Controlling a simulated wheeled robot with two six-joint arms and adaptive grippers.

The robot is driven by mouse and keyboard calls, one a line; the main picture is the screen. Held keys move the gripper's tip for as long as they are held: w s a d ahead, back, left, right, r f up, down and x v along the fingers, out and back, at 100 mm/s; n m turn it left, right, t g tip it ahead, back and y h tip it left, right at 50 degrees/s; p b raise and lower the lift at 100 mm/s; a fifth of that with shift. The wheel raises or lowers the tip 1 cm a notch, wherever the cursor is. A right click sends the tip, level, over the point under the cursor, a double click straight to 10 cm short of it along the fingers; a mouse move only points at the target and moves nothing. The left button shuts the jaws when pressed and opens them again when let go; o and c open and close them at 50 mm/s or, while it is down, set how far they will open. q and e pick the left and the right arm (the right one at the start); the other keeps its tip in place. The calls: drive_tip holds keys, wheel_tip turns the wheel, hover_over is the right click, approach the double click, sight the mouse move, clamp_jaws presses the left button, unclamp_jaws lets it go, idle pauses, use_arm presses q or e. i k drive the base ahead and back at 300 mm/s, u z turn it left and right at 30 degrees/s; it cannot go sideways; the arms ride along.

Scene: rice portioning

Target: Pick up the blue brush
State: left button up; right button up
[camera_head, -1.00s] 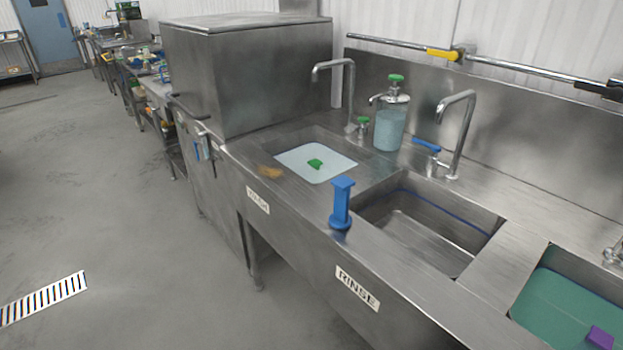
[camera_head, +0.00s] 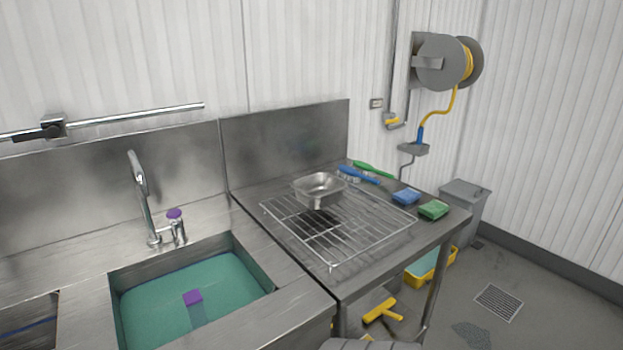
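The blue brush (camera_head: 358,175) lies on the steel side table (camera_head: 285,186), towards its back right. A green brush (camera_head: 374,169) lies close beside it, just behind and to the right. A blue sponge or block (camera_head: 406,197) and a green one (camera_head: 433,210) lie nearer the table's right edge. Neither of my grippers shows in the head view.
A wire rack (camera_head: 345,248) covers much of the table, with a steel pan (camera_head: 318,190) on its back part. A sink (camera_head: 240,245) of green liquid is at left. A hose reel (camera_head: 440,62) hangs on the wall. A yellow tub (camera_head: 432,267) sits below.

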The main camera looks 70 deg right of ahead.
sight(352, 174)
drive_tip(key=z, duration=4)
drive_tip(key=i, duration=3.8)
drive_tip(key=u, duration=4.1)
